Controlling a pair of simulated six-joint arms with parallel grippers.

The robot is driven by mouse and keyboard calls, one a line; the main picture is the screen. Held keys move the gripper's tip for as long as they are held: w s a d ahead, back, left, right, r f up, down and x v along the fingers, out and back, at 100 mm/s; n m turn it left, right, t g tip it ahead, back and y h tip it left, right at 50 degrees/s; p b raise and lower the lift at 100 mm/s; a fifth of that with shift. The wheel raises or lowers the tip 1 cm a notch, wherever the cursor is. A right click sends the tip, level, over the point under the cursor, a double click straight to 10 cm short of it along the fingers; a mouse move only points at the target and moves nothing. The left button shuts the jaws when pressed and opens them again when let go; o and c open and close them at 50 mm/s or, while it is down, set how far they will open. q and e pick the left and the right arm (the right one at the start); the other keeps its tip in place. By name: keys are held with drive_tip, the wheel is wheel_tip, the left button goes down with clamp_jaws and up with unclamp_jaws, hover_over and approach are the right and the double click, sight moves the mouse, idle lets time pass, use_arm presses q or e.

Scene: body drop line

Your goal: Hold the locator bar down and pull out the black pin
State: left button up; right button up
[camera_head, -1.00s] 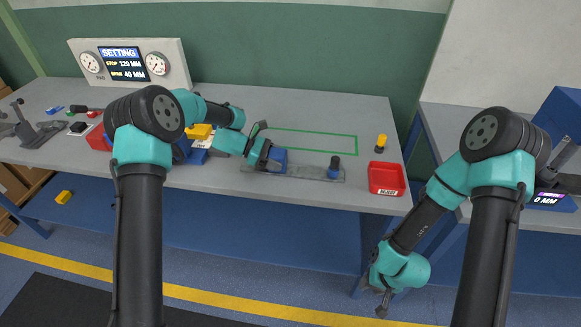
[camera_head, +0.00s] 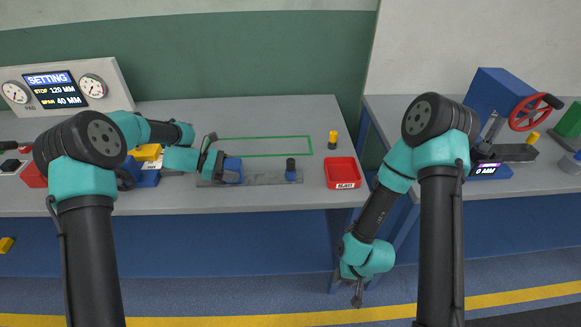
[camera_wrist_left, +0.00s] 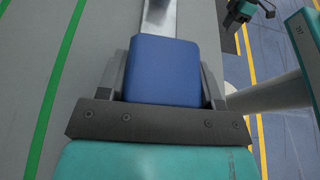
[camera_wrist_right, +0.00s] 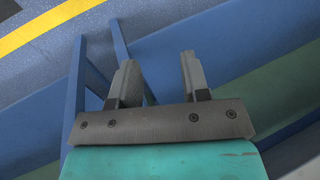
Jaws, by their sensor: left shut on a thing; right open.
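The locator bar (camera_head: 262,178) is a long grey bar lying flat near the front edge of the bench, with a blue block (camera_head: 234,166) on its left part. The black pin (camera_head: 291,164) stands upright at the bar's right end, with a blue collar below its dark top. My left gripper (camera_head: 222,164) is shut on the blue block; the left wrist view shows the block (camera_wrist_left: 162,68) between the fingers. My right gripper (camera_head: 358,297) hangs empty below the bench front; the right wrist view shows its fingers (camera_wrist_right: 155,78) apart.
A red tray (camera_head: 342,186) and a yellow pin with a black base (camera_head: 333,140) are right of the bar. A green outline (camera_head: 265,138) marks clear bench behind it. A second bench at right holds a blue machine with a red handwheel (camera_head: 535,112). A gap separates the benches.

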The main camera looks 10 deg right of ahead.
sight(291, 160)
drive_tip(key=shift+o, duration=0.8)
drive_tip(key=shift+w+a+r, duration=0.2)
drive_tip(key=shift+w, duration=0.25)
drive_tip(key=w+a+r+n+g, duration=0.1)
drive_tip(key=w+a+r, duration=0.3)
drive_tip(key=w+r, duration=0.2)
drive_tip(key=w+a+r+n+g, duration=0.1)
drive_tip(key=w+a+r, duration=0.4)
drive_tip(key=r, duration=0.5)
drive_tip(key=w+a+r+n+g+h, duration=0.1)
drive_tip(key=w+a+r, duration=0.4)
drive_tip(key=w+r, duration=0.2)
drive_tip(key=shift+w+a+r+n, duration=0.2)
drive_tip(key=shift+w+r+n, duration=0.1)
drive_tip(key=shift+r, duration=0.2)
drive_tip(key=w+r+n+h, duration=0.1)
drive_tip(key=w+r, duration=0.2)
drive_tip(key=w+d+r+n+t+h, duration=0.1)
drive_tip(key=w+r, duration=0.2)
drive_tip(key=w, duration=0.1)
drive_tip(key=w+d+r+n+t, duration=0.1)
drive_tip(key=w+r, duration=0.2)
drive_tip(key=shift+w+h, duration=0.3)
drive_tip(key=shift+h, duration=0.1)
drive_tip(key=shift+f, duration=0.2)
drive_tip(key=shift+f, duration=4.4)
